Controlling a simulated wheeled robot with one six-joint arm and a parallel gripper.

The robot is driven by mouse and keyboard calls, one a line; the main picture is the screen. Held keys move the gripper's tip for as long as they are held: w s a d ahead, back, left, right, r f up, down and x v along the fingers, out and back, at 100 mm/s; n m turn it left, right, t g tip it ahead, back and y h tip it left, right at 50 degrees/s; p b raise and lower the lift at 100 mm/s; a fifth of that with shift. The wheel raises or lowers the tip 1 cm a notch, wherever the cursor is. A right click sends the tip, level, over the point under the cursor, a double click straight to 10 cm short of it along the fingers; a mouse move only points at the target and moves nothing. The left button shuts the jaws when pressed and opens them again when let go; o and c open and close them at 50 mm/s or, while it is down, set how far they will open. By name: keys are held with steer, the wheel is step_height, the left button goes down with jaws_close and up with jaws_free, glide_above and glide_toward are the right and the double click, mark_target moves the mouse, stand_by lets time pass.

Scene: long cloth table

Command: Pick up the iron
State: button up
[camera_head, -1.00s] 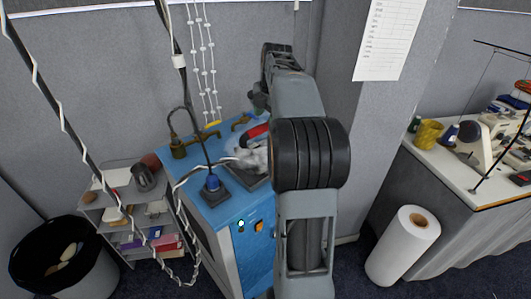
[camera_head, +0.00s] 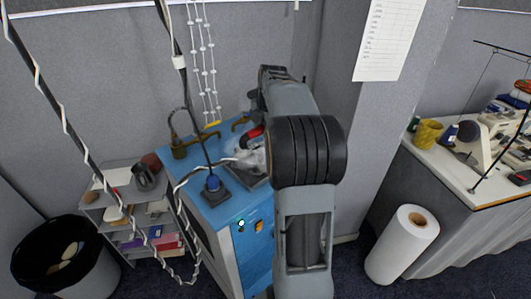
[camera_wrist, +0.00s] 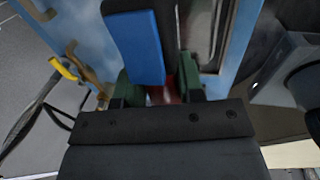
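The iron (camera_head: 250,154) rests on the blue ironing station, a grey-white body with a red part near its top. My arm hides much of it in the head view. In the wrist view, a reddish part of the iron (camera_wrist: 172,94) shows between the two dark green fingers of my gripper (camera_wrist: 165,92). The fingers stand apart, one on each side of this part; I see no clear contact. My own wrist covers the lower part of that view, and the fingertips are hidden from the head camera.
A cable with a white spiral wrap hangs at the left. A grey wall stands close behind. A sewing table (camera_head: 448,180) and white roll (camera_head: 402,246) are at the right.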

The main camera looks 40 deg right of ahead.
jaws_close()
steer(key=shift+w+r, duration=0.1)
steer(key=shift+r, duration=0.1)
